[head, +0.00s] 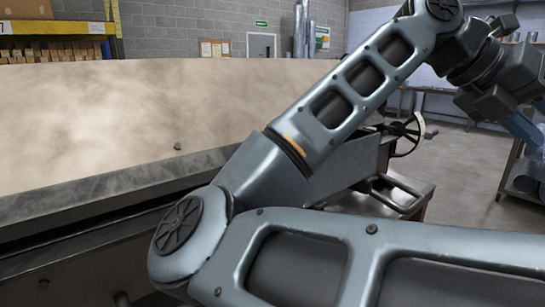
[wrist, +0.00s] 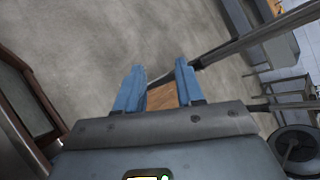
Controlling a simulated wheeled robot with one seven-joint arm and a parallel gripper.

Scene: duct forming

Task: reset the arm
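My arm crosses the head view from the lower right, bends at the lower left, and rises to the upper right. My gripper (wrist: 160,82) shows in the wrist view with its two blue fingers apart. A brown patch (wrist: 163,97) shows between the fingers; I cannot tell what it is, and it does not look gripped. In the head view, part of my gripper (head: 522,128) is at the right edge, raised above the floor, with its tips cut off by the frame.
A long machine with a pale, blotchy panel (head: 120,110) and grey metal edge (head: 110,188) fills the left, close to my arm. A handwheel (head: 407,134) stands behind my arm. A shelf rack (head: 526,165) is at the right. Open concrete floor (head: 462,165) lies between.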

